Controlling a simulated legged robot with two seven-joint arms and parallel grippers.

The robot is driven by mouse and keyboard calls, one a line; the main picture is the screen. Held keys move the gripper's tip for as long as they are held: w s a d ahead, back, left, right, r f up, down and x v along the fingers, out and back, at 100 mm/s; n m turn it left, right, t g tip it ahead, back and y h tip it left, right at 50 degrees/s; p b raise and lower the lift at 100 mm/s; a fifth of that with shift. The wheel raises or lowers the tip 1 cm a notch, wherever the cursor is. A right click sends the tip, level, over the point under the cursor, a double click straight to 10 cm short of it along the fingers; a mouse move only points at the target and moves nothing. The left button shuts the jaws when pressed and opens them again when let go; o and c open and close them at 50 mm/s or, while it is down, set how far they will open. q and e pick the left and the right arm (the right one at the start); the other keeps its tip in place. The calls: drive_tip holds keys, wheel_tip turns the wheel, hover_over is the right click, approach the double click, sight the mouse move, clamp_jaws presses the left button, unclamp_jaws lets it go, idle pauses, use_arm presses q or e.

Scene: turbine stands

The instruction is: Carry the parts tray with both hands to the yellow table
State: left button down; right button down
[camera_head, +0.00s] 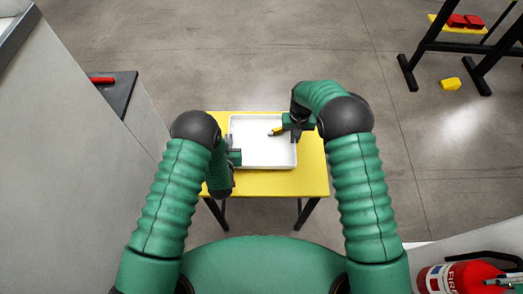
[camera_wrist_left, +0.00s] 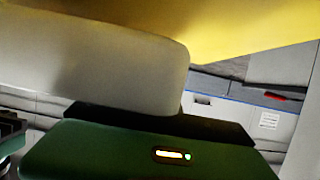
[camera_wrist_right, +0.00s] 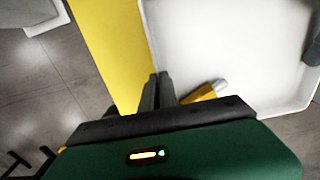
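The white parts tray (camera_head: 265,164) is over the yellow table (camera_head: 315,180) in the head view; I cannot tell whether it rests fully on the top. A yellow part with a grey end (camera_wrist_right: 205,92) lies in it. My left gripper (camera_head: 235,157) is at the tray's left side. In the left wrist view the pale tray wall (camera_wrist_left: 90,65) hides its fingertips. My right gripper (camera_head: 294,130) is at the tray's right side. In the right wrist view its two dark fingers (camera_wrist_right: 157,90) are close together, with the tray wall running between them.
A grey counter with a dark top (camera_head: 118,90) and red item stands left. A black-legged stand (camera_head: 440,45) with red parts is at the top right; a yellow block (camera_head: 450,84) lies on the floor. A red fire extinguisher (camera_head: 460,277) is at the lower right.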

use_arm(q)
drive_tip(key=shift+s+r, duration=0.1)
drive_tip(key=shift+r, duration=0.1)
use_arm(e)
drive_tip(key=shift+s+r, duration=0.1)
drive_tip(key=shift+r, duration=0.1)
use_arm(q)
drive_tip(key=shift+d+f, duration=0.1)
use_arm(e)
drive_tip(key=shift+f, duration=0.1)
